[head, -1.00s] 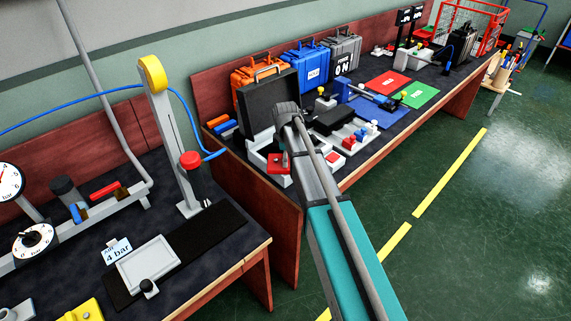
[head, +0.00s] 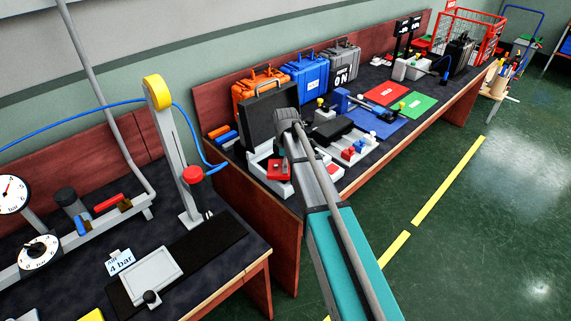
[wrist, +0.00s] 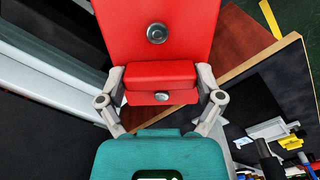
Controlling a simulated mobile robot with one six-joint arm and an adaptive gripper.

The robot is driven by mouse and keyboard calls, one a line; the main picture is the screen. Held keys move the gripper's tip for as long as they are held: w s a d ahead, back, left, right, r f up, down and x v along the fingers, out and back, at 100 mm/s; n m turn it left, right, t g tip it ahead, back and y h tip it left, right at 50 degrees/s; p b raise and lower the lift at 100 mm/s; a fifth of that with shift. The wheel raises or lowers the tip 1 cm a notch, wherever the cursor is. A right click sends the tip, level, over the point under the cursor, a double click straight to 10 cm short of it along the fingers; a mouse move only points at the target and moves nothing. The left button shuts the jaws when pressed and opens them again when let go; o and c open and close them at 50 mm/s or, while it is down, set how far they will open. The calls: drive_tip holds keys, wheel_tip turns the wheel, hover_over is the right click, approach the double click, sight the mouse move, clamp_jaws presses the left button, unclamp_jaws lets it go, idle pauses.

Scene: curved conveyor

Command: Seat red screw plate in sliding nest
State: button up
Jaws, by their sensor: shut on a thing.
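In the wrist view, my gripper (wrist: 160,108) is shut on the red screw plate (wrist: 160,72), a red plate with a raised red block and round metal screw heads. Its two grey fingers hold the block from either side. In the head view, my arm hides most of the gripper. A red piece (head: 278,170) shows beside the arm over a white tray; I cannot tell if it is the held plate. What appears to be the sliding nest (head: 150,272) is a pale rectangular tray with a black knob, on a dark rail on the left bench, well apart from my gripper.
A grey post with a yellow top (head: 158,92) and a red knob (head: 193,174) stand behind the rail. A "4 bar" label (head: 121,262) lies beside the nest. Orange, blue and grey cases (head: 309,73) line the back of the far bench. An open black case (head: 268,122) stands near my arm.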

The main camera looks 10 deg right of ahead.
drive_tip(key=s+d+r+p, duration=0.1)
drive_tip(key=s+r+p, duration=0.8)
drive_tip(key=s, duration=0.5)
drive_tip(key=shift+r, duration=0.45)
idle(0.7)
